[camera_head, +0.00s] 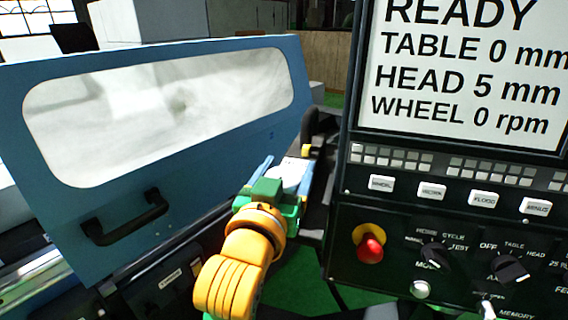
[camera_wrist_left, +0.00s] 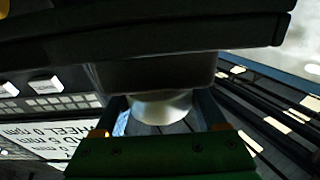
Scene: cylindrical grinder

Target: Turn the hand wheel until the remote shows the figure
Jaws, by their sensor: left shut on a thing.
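My left gripper (camera_head: 288,174) reaches in from below, its blue fingers either side of a pale round part that looks like the hand wheel (camera_head: 292,172). In the left wrist view the gripper (camera_wrist_left: 162,114) is shut on this pale round wheel (camera_wrist_left: 160,105), which sits under a dark body (camera_wrist_left: 150,72). Its dial marks cannot be read. The screen (camera_head: 465,80) at the upper right reads READY, TABLE 0 mm, HEAD 5 mm and WHEEL 0 rpm. A separate remote display cannot be made out. My right gripper is not in view.
The blue machine door (camera_head: 200,70) with a window and a black handle (camera_head: 125,218) stands on the left. The control panel (camera_head: 450,230) on the right carries a red emergency stop (camera_head: 370,246), white buttons and rotary switches. Green floor (camera_head: 290,290) shows below.

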